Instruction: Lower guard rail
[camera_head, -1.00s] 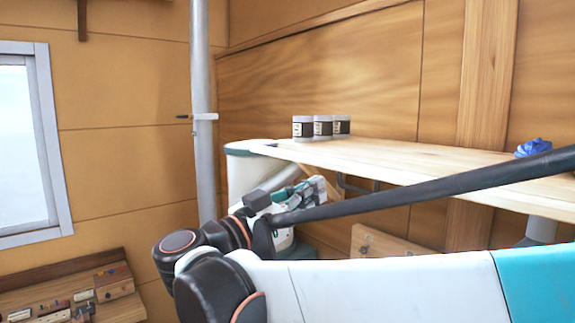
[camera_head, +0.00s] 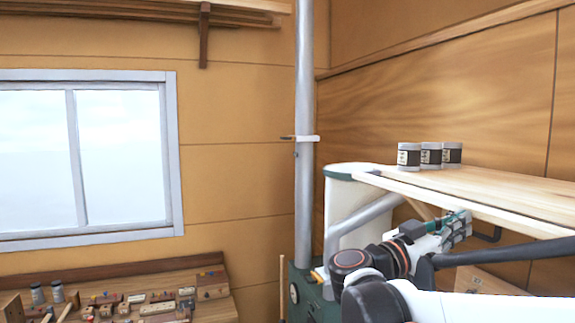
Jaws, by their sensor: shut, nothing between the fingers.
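My gripper (camera_head: 459,226) is at the right, just under the front edge of the wooden shelf. It is small and partly hidden by my own wrist, and I see nothing held in it. A long dark bar (camera_head: 510,253) runs from beside my wrist to the right edge of the picture, in front of the shelf. I cannot tell whether it is the guard rail or whether my gripper touches it. No other thing is clearly a guard rail.
The wooden shelf (camera_head: 500,185) bears several dark-labelled jars (camera_head: 430,155). A green stove (camera_head: 300,291) stands by a tall grey pipe (camera_head: 305,190), with a white cylinder (camera_head: 345,205) beside it. A bench (camera_head: 190,268) with small tools is under the window (camera_head: 120,155).

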